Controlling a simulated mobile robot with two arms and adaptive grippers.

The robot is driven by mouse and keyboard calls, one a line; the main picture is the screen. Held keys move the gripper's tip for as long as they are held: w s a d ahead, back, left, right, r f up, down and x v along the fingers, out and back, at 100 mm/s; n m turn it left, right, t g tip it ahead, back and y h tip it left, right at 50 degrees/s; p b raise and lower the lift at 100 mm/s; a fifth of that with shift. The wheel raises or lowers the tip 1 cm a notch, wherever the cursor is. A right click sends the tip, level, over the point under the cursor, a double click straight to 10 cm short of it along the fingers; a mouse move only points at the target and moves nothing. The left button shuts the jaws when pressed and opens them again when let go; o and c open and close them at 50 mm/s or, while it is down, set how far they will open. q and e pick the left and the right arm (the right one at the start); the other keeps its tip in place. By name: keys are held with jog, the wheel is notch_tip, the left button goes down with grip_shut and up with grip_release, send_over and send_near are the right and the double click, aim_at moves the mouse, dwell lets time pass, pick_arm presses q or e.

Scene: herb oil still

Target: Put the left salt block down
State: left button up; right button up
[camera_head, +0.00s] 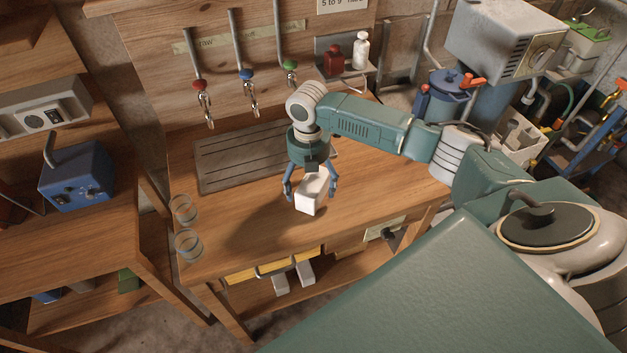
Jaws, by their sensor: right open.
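A white salt block (311,194) is at the middle of the wooden workbench (375,180), below my right gripper. My right gripper (311,186) points down from above, with its blue fingers spread on either side of the block. The fingers look apart from the block's sides. A dark piece sits at the block's top under the gripper. The block looks upright on the bench top, but its base contact is hard to make out. My left gripper is not in view.
A grey slatted tray (215,172) lies at the back of the bench. Two white blocks (305,272) show below the front edge. A small shelf (345,70) holds red and white bottles. The bench's right part is clear.

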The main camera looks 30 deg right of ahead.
jog(key=c, duration=2)
jog(key=shift+w+r, duration=0.1)
jog(key=shift+w, duration=0.05)
jog(key=shift+c, duration=0.2)
